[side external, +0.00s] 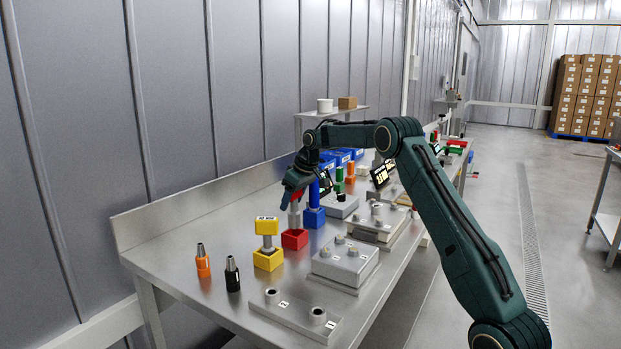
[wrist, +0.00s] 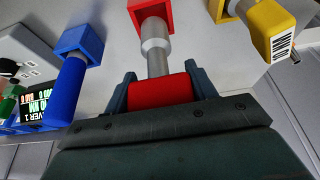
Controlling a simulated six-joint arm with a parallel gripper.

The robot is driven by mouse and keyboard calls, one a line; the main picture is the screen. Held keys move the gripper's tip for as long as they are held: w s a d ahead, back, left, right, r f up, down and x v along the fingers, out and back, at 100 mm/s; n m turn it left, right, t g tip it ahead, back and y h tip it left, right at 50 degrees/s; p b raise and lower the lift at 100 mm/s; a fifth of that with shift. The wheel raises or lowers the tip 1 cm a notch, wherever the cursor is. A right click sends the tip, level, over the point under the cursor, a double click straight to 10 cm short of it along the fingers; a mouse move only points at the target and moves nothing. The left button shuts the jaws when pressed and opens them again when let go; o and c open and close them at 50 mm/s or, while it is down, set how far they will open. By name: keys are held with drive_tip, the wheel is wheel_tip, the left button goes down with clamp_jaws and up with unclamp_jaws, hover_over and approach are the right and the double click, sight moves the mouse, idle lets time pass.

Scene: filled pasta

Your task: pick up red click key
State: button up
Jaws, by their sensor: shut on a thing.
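The red click key has a red handle (wrist: 160,93) and a grey stepped shaft (wrist: 156,45). It stands upright at the red square holder (side external: 294,239), which also shows at the top of the wrist view (wrist: 147,12). In the side view the grey shaft (side external: 294,218) runs from just under my gripper down to the holder. I cannot tell how deep its lower end sits in there. My gripper (wrist: 160,90) is shut on the red handle, one finger on each side. In the side view my gripper (side external: 296,192) comes down over the handle and partly hides it.
A blue key (side external: 313,195) in a blue holder stands close behind, and a yellow key (side external: 267,230) in a yellow holder in front. Grey blocks (side external: 345,260) lie to the right. An orange tool (side external: 203,262) and a black tool (side external: 232,275) stand at the near left.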

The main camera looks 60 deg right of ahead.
drive_tip(key=shift+r, duration=2.1)
drive_tip(key=shift+s+d+r, duration=0.1)
drive_tip(key=shift+s+r, duration=0.15)
drive_tip(key=shift+s, duration=0.25)
drive_tip(key=s+a+r+m+h, duration=0.1)
drive_tip(key=s+r+m, duration=0.1)
drive_tip(key=s, duration=1.3)
drive_tip(key=shift+r+m, duration=0.3)
drive_tip(key=shift+r, duration=0.1)
drive_tip(key=shift+f, duration=0.1)
drive_tip(key=shift+f, duration=2.65)
drive_tip(key=shift+f, duration=0.9)
